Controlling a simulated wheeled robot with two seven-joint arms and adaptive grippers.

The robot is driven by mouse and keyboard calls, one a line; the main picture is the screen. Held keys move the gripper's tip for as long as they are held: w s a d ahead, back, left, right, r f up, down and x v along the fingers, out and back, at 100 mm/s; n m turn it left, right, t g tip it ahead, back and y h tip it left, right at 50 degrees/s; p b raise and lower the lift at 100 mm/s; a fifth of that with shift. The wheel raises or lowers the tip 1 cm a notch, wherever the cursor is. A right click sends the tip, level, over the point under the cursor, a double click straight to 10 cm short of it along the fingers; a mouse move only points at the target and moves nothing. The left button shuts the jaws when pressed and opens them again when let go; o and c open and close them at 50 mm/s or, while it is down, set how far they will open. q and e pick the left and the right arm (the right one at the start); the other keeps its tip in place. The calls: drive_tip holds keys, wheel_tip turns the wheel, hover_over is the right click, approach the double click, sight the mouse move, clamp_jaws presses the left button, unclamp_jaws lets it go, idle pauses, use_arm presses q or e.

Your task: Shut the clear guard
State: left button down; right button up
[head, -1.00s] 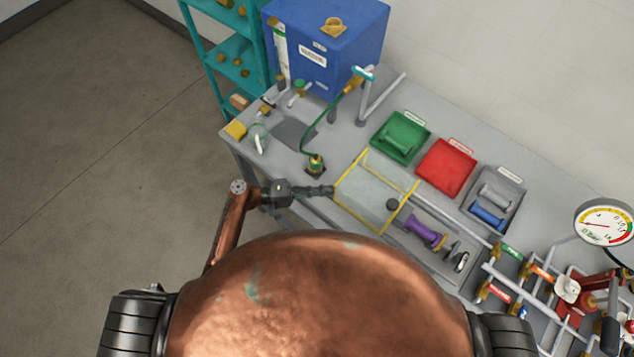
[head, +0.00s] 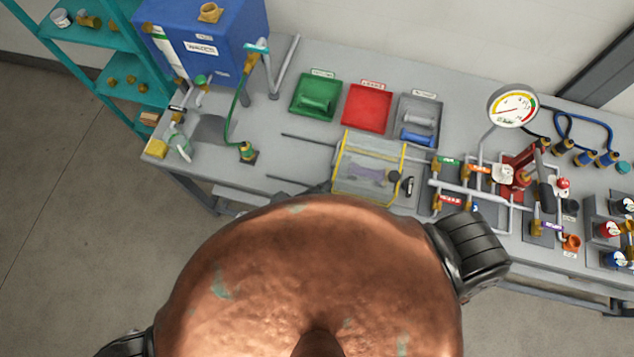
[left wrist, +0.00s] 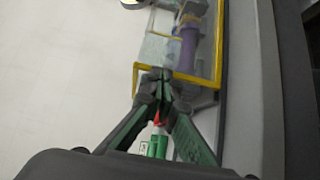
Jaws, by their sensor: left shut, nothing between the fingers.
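The clear guard (head: 372,153), a see-through box with yellow edges, sits on the grey bench over a purple spool-shaped part (head: 366,174). Two dark rails (head: 305,137) lie bare to its left. In the left wrist view, the guard's yellow edge (left wrist: 190,77) crosses just beyond my left gripper (left wrist: 155,78). That gripper is shut and empty, its tips at or very near the edge; I cannot tell if they touch. In the head view only a dark bit of it (head: 322,188) shows at the guard's left side, the rest hidden by my body. My right gripper is not in view.
Green (head: 316,95), red (head: 367,107) and grey (head: 418,117) trays lie behind the guard. Pipes with valves and a gauge (head: 513,105) stand close on its right. A blue tank (head: 205,40) and a green hose (head: 231,120) are at the left.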

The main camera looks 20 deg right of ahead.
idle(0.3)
use_arm(q)
drive_tip(key=a, duration=0.1)
drive_tip(key=w+a+b, duration=0.1)
drive_tip(key=w+a, duration=0.1)
drive_tip(key=shift+w+a+f, duration=0.15)
drive_tip(key=shift+w+a, duration=0.1)
drive_tip(key=shift+a, duration=0.05)
drive_tip(key=s+a+b, duration=0.1)
drive_tip(key=a+b, duration=0.1)
drive_tip(key=a, duration=0.7)
drive_tip(key=shift+s+a+r, duration=0.2)
drive_tip(key=shift+s+a, duration=0.1)
drive_tip(key=shift+s, duration=0.1)
